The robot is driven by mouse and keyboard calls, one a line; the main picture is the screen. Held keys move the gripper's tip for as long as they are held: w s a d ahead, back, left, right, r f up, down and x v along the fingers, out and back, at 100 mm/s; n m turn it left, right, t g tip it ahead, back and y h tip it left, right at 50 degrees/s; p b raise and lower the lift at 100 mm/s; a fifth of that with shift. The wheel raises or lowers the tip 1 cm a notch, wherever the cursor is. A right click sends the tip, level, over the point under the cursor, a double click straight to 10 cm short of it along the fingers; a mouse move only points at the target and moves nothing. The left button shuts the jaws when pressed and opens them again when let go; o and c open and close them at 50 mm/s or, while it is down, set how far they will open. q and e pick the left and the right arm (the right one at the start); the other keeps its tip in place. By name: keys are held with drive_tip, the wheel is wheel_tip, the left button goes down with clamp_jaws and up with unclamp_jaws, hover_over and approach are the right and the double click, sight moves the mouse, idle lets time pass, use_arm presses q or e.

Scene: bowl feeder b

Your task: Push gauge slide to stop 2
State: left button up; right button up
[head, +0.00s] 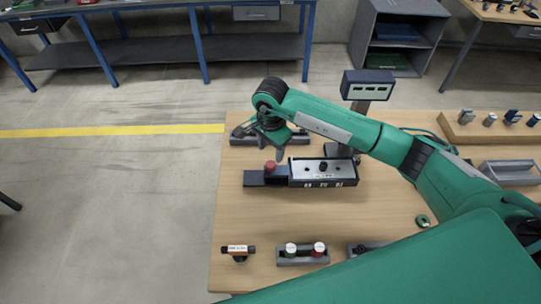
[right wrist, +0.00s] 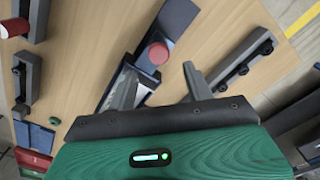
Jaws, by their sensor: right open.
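The gauge (head: 322,170) is a dark block with a light top plate, a black knob and small pale marks on its front. A dark rail extends from its left side. The slide's red round knob (head: 270,166) stands on this left part; the knob also shows in the right wrist view (right wrist: 158,53). My right gripper (head: 271,148) points down above and just behind the red knob, apart from it. In the right wrist view its open fingers (right wrist: 160,72) are empty, with the knob seen beyond and between them. The stop numbers are too small to read. My left gripper is out of view.
A grey rack (head: 240,139) lies behind the gauge. A small display (head: 367,85) stands behind it to the right. A holder with white and red knobs (head: 302,253) and an orange-labelled part (head: 238,250) sit at the front. Table between is clear.

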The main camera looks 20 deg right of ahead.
sight(271, 164)
wheel_tip(271, 164, down, 5)
drive_tip(key=shift+s+p, duration=0.15)
drive_tip(key=shift+p, duration=0.8)
drive_tip(key=shift+f, duration=0.55)
drive_tip(key=shift+c, duration=0.4)
